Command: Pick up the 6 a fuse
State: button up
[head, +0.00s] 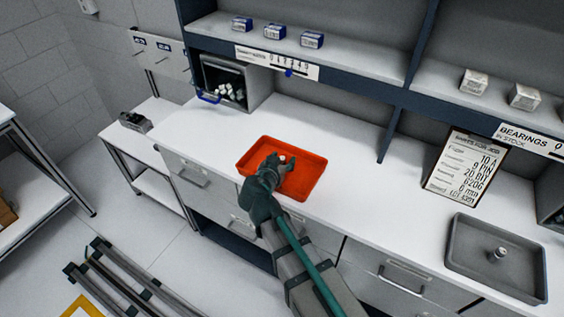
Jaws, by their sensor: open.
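My gripper (277,161) is open over the orange-red tray (311,177) on the white counter. A small pale item (283,158) shows close to the fingertips. I cannot tell whether it is a fuse, or whether the fingers touch it. Small blue-and-white boxes (274,32) stand on the upper shelf above a printed label strip. No rating on them is readable, so I cannot tell which thing is the 6 A fuse. My wrist and forearm cover the tray's near left part.
A grey bin (241,75) with pale pieces stands at the back left. A grey tray (530,255) on the right holds a small metal part (497,254). A parts notice (465,162) leans at the back. White boxes (474,82) sit on the right shelf. Counter between the trays is clear.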

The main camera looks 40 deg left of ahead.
grip_shut()
jog(key=shift+r, duration=0.1)
dwell(0.4)
